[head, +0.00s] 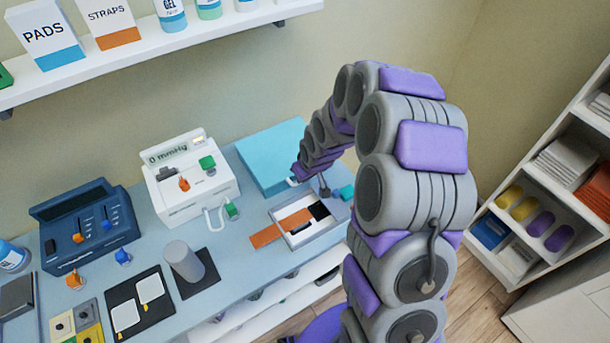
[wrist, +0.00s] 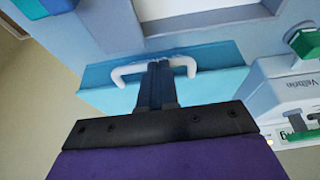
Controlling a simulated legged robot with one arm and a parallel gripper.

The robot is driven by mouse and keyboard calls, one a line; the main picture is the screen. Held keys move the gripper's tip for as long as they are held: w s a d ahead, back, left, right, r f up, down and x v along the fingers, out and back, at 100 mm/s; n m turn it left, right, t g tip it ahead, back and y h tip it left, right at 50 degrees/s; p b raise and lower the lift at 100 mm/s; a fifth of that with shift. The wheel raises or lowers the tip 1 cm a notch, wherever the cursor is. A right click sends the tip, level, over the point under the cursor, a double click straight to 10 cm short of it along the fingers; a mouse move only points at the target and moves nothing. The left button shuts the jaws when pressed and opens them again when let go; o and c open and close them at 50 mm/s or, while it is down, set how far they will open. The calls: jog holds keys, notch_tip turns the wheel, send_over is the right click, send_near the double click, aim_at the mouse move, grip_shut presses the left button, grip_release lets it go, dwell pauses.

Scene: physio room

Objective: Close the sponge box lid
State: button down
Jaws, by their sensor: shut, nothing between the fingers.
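The sponge box appears to be the teal box (head: 262,150) at the back of the bench in the head view, partly behind my arm. Its flat teal top lies about level. I cannot tell whether a gap is left under the lid. In the wrist view the teal box (wrist: 216,80) carries a white bar handle (wrist: 130,70) on its edge. My gripper (wrist: 158,68) is shut and empty, with its fingertips at the middle of this handle. I cannot tell whether they touch it. In the head view my fingertips are hard to make out beside the box.
A white tray (head: 333,227) with an orange panel (head: 265,236) lies in front of the teal box. A white pressure unit (head: 180,205) stands close to its left. A grey cylinder (head: 183,260), a blue control box (head: 88,226) and a wall shelf (head: 180,38) are further left.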

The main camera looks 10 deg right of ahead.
jog(key=shift+s+f, duration=0.2)
jog(key=shift+s, duration=0.05)
jog(key=r+p, duration=0.1)
jog(key=r, duration=0.1)
jog(key=w+r+p, duration=0.1)
jog(key=r, duration=0.2)
jog(key=shift+a+r, duration=0.1)
jog(key=s+d+r+m+g, duration=0.1)
jog(key=s+r+g, duration=0.1)
jog(key=s+r, duration=1.4)
jog(key=s+r+m+g+h, duration=0.1)
jog(key=s+r+m+g, duration=0.1)
jog(key=s, duration=1.9)
jog(key=shift+s+a+r+m+g, duration=0.25)
jog(key=shift+a+g, duration=0.2)
jog(key=shift+g, duration=0.45)
